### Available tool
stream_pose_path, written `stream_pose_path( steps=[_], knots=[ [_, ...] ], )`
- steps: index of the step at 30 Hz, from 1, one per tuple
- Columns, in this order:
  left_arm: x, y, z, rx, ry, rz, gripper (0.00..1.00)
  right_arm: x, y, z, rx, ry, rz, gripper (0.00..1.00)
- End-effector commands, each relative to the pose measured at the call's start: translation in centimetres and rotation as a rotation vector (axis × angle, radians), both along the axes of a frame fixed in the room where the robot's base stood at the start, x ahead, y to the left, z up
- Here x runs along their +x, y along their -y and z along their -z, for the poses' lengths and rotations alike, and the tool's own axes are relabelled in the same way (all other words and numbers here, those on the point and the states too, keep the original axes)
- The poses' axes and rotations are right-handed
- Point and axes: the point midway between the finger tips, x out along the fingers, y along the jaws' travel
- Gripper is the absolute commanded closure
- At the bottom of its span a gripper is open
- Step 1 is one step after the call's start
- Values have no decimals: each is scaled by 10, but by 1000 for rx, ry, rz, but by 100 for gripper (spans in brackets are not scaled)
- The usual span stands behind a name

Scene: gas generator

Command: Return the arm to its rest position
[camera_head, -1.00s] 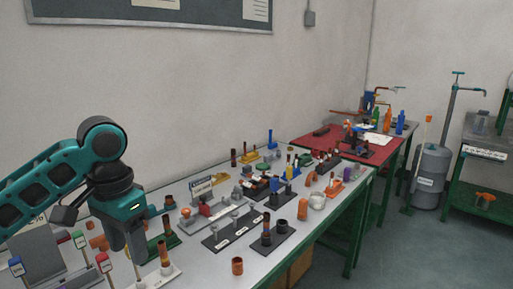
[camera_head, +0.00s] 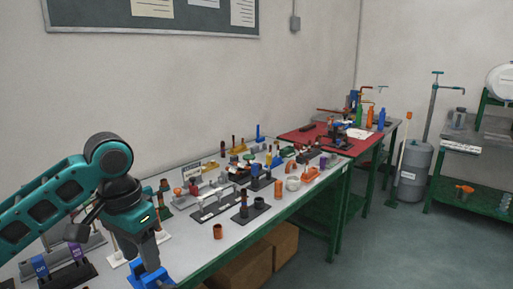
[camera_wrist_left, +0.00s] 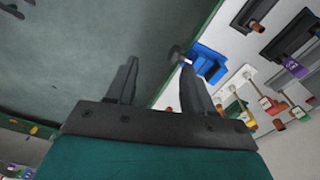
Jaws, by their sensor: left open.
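My left arm (camera_head: 50,200) is teal and black and reaches in from the left over the near left end of the workbench (camera_head: 245,225). Its gripper (camera_head: 148,262) points down and is open. In the left wrist view its two grey fingers (camera_wrist_left: 158,68) stand apart with nothing between them. A blue part (camera_wrist_left: 208,62) with a dark round knob lies at the bench edge, just beyond one finger. The same blue part (camera_head: 152,279) shows below the gripper in the head view. I cannot tell whether they touch. My right gripper is out of view.
Stands and small fittings crowd the workbench. A red-topped table (camera_head: 300,137) is behind, with a grey tank (camera_head: 414,170) to the right. Floor (camera_head: 375,245) right of the bench is clear.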

Motion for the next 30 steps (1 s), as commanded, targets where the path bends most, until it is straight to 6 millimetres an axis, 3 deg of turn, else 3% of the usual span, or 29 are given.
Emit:
stream_pose_path(
  steps=[1, 8, 16, 23, 30],
  knots=[
    [1, 10, 17, -33, 12, 8, 48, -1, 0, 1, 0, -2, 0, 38],
    [8, 55, 81, -194, 125, 16, 48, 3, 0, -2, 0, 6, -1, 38],
    [-2, 99, 160, -398, 324, -43, 48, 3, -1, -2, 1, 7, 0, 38],
    [-28, 104, 213, -478, 514, -145, 48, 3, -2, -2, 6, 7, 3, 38],
    [-80, 77, 258, -431, 706, -241, 48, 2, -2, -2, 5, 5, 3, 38]
  ],
)
